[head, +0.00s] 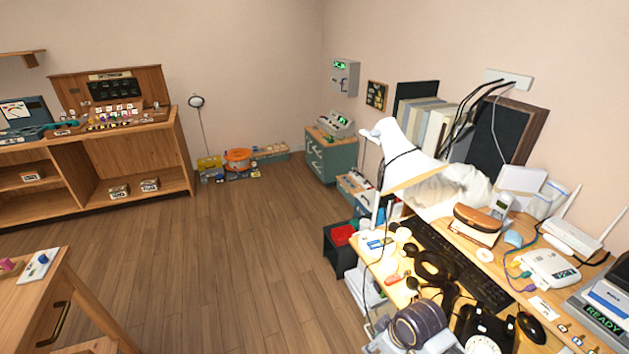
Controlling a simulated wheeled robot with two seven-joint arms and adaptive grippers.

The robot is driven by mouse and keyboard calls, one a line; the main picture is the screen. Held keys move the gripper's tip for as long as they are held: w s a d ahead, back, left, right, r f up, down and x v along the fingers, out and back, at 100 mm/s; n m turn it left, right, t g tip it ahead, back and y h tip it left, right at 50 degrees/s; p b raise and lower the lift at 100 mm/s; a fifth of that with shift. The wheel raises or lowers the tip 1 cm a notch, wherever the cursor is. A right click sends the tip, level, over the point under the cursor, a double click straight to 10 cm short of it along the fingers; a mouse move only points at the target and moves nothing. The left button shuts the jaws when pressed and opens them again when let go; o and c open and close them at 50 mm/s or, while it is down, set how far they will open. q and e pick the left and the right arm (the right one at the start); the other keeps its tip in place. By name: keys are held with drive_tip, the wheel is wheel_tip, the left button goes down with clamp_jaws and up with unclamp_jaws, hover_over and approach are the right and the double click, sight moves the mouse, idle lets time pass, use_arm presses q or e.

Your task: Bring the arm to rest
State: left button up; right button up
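Neither of my grippers shows in the head view, and I cannot make out either of my arms there. A black dial phone (485,330) with a white dial stands at the near edge of the cluttered desk on the right. The bottom edge of the picture cuts it off. Dark rounded items that look like headphones (420,326) lie to its left.
The desk (398,296) also bears a black keyboard (455,262), a mouse (531,328), a white lamp (405,160) and a white router (570,237). A wooden shelf unit (130,150) stands at the left. A wooden table (45,295) is at the near left. The floor (225,250) between is clear.

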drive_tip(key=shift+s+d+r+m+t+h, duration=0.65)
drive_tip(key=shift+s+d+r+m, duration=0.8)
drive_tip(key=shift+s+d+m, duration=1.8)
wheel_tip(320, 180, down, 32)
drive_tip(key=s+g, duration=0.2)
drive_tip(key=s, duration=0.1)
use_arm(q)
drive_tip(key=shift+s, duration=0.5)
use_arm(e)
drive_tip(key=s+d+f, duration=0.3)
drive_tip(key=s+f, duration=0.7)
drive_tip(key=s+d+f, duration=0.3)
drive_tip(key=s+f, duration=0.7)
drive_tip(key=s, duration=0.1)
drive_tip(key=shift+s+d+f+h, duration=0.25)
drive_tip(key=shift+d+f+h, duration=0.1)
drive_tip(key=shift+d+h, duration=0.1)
